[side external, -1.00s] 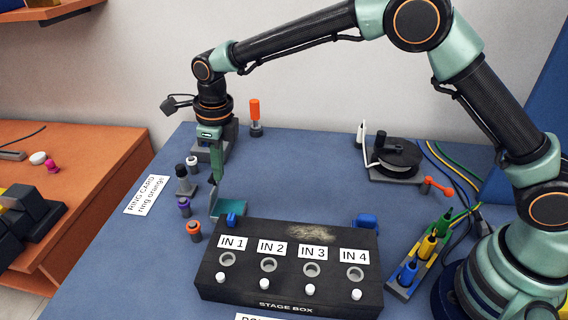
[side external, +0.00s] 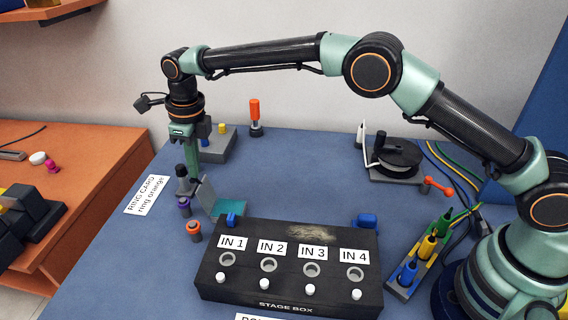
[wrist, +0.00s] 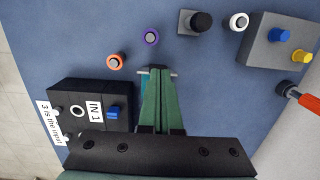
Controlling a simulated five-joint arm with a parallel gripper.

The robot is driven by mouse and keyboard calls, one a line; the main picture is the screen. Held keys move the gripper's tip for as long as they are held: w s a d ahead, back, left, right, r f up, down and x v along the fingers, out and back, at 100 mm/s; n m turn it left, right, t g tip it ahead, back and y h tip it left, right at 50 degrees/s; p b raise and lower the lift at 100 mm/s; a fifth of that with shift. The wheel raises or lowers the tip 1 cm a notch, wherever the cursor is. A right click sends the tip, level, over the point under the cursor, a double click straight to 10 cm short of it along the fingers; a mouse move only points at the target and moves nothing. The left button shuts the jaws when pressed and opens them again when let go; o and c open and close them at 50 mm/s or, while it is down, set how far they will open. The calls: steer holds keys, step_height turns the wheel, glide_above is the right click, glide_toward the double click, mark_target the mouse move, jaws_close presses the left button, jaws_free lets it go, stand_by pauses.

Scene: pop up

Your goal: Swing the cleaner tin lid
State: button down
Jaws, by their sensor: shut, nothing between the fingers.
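The cleaner tin (side external: 227,209) is a small teal tin behind the stage box in the side view. Its grey lid (side external: 206,196) stands up at the tin's left side and leans outward to the left. My gripper (side external: 194,180) is shut and empty, with its fingertips at the lid's upper edge; I cannot tell whether they touch it. In the wrist view my gripper's green fingers (wrist: 159,72) are together over the tin. They hide most of it, leaving a teal strip (wrist: 145,85) and part of the lid's edge showing.
The black stage box (side external: 290,234) stands in front of the tin. An orange-topped plug (side external: 194,229) and a purple-topped one (side external: 184,206) stand close to the left. A grey block (side external: 218,150) is behind my gripper. The blue table's middle is clear.

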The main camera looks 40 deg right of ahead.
steer(key=shift+w+a+f, duration=0.15)
steer(key=shift+w+a, duration=0.1)
steer(key=shift+a, duration=0.05)
stand_by(0.6)
steer(key=shift+s+d+f, duration=0.4)
steer(key=shift+s+d, duration=0.2)
steer(key=shift+d, duration=0.05)
step_height(320, 180, up, 13)
steer(key=shift+w+a, duration=0.25)
steer(key=shift+w, duration=0.05)
stand_by(0.8)
